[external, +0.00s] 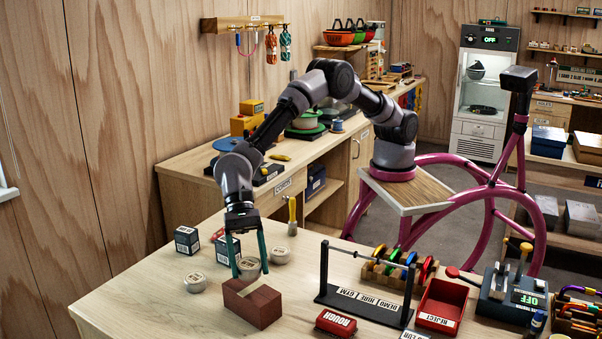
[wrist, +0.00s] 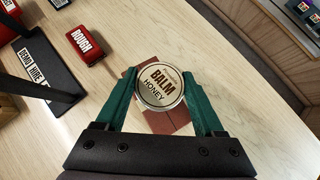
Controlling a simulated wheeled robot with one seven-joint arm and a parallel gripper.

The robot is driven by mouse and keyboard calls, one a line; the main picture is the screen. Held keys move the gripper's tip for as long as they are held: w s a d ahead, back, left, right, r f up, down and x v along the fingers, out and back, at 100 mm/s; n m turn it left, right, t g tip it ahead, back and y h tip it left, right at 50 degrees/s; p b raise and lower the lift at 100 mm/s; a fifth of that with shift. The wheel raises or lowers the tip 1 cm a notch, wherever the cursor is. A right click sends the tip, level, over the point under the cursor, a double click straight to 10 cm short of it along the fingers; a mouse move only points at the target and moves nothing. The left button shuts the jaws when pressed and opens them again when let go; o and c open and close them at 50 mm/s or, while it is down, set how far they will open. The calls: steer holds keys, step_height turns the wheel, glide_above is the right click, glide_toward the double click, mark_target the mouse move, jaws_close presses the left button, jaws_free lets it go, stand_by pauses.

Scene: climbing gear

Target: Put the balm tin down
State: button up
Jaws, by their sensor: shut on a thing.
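My gripper (external: 250,270) points down over the wooden table and is shut on a round balm tin (external: 248,264). In the wrist view the tin (wrist: 160,84) sits between the two green fingers (wrist: 162,92), its lid facing the camera and reading "BALM HONEY". A red-brown block (external: 252,303) with a pale strip on top stands on the table just in front of the tin. In the wrist view the block (wrist: 168,123) shows beneath and around the tin. I cannot tell whether the tin touches the block or the table.
Two more round tins stand nearby, one left (external: 196,283) and one right (external: 280,255). A small dark box (external: 187,240) is behind left. To the right are a red "ROUGH" block (external: 336,323), a black "DEMO HIRE" rack (external: 365,303) and a red reject tray (external: 442,305). The front left tabletop is clear.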

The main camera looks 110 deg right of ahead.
mark_target(249, 275)
steer(key=shift+f, duration=1.8)
steer(key=shift+f, duration=0.2)
steer(key=o, duration=1.4)
steer(key=shift+r, duration=0.1)
steer(key=shift+d+r, duration=0.1)
steer(key=shift+r, duration=0.1)
steer(key=v, duration=1.1)
steer(key=shift+d+r, duration=0.25)
steer(key=shift+d, duration=0.05)
